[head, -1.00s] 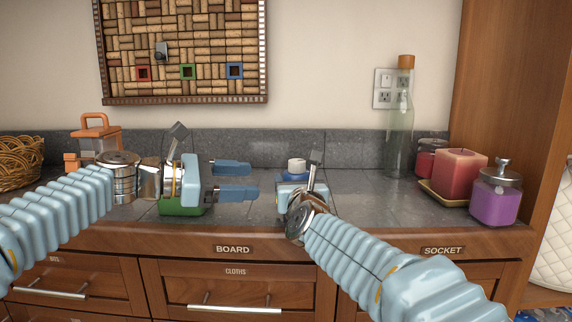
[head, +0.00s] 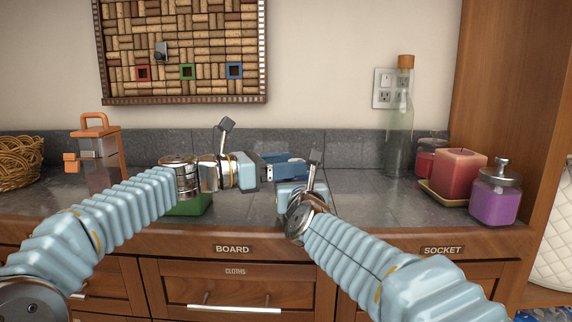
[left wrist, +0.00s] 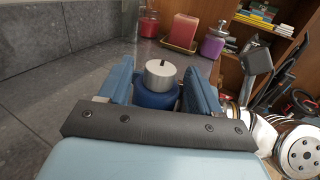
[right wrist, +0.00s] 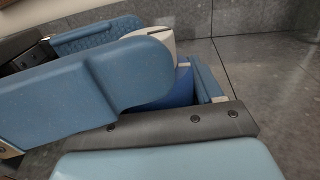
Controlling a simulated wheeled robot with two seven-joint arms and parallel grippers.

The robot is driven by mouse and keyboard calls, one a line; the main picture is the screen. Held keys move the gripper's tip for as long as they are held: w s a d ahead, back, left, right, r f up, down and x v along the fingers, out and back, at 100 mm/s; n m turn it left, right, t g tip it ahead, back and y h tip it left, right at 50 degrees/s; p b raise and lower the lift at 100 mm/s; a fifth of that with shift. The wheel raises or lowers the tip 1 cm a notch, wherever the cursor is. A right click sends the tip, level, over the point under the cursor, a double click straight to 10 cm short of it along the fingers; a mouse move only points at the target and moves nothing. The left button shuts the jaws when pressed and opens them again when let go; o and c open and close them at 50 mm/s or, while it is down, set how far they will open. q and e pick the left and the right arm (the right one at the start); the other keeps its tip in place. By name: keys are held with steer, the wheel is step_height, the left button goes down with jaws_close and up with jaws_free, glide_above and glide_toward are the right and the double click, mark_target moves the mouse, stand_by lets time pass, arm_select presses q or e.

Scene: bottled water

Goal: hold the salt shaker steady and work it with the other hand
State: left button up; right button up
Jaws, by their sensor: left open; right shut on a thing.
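The salt shaker has a blue body (left wrist: 155,97) and a silver-white cap (left wrist: 160,72) in the left wrist view. In the right wrist view its cap (right wrist: 160,36) and blue body (right wrist: 181,88) show partly behind a left finger. In the head view the left fingers largely hide it. My right gripper (head: 297,182) is low at the counter, shut on the shaker's body; the shaker looks upright. My left gripper (head: 290,166) is open, its fingers pointing right, one on each side of the cap. I cannot tell whether they touch it.
A green object (head: 190,206) sits under my left wrist. An orange-handled container (head: 98,155) and a basket (head: 20,160) stand left. A corked bottle (head: 399,130), a pink candle (head: 460,172) and a purple jar (head: 497,198) stand right. The counter before the bottle is clear.

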arm_select(q)
steer(key=c, duration=1.1)
steer(key=shift+o, duration=0.2)
steer(key=shift+s+d+n+t+y, duration=0.1)
steer(key=shift+s+n+t+y, duration=0.1)
steer(key=shift+n+t+y, duration=0.7)
steer(key=shift+h, duration=0.3)
steer(key=o, duration=1.1)
steer(key=shift+c, duration=0.2)
steer(key=v, duration=1.2)
steer(key=shift+f, duration=0.1)
